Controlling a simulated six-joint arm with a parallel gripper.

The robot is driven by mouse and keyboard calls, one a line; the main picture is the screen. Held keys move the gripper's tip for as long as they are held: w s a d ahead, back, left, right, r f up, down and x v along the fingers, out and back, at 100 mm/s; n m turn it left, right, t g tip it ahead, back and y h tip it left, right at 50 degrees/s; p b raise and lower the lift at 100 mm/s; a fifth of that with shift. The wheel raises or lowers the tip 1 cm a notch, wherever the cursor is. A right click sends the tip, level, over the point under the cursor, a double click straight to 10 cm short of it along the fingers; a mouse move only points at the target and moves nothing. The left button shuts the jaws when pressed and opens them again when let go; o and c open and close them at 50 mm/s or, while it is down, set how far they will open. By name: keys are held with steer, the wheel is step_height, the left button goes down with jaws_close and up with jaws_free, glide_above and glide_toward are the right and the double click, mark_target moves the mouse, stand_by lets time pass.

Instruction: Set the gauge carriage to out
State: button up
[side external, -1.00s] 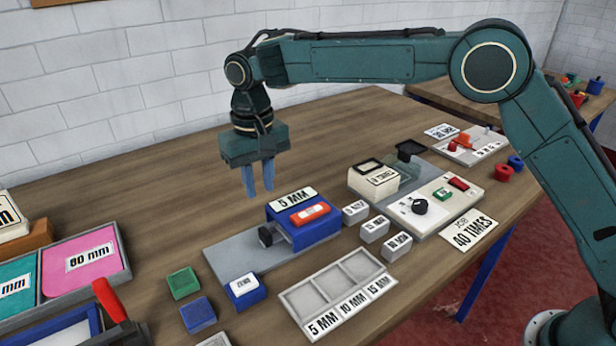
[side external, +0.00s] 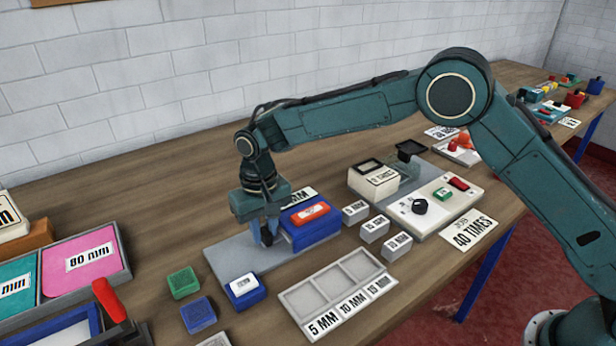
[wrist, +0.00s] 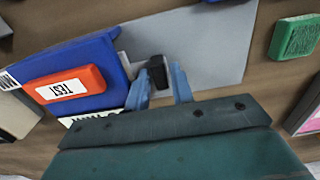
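The gauge is a blue block (side external: 318,226) with a red button marked TEST (wrist: 68,86), at one end of a flat grey plate (side external: 228,258). A black knob (wrist: 157,72), which I take to be the carriage's handle, sticks out from the block's side over the plate. My gripper (side external: 263,238) is low over the plate, beside the block. In the wrist view its two blue fingers (wrist: 160,88) stand apart, one on each side of the knob, with small gaps showing. The side external view mostly hides the knob behind the fingers.
White-topped blocks (side external: 375,229) and a three-slot tray (side external: 335,290) sit to the right and in front. Green (side external: 183,282) and blue (side external: 197,314) blocks lie at the front left. A control panel (side external: 440,200) stands to the right.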

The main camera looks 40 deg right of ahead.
jaws_close()
steer(key=shift+a, duration=0.1)
steer(key=a, duration=1)
steer(key=shift+a, duration=0.25)
steer(key=shift+c, duration=0.2)
jaws_free()
steer(key=shift+o, duration=0.2)
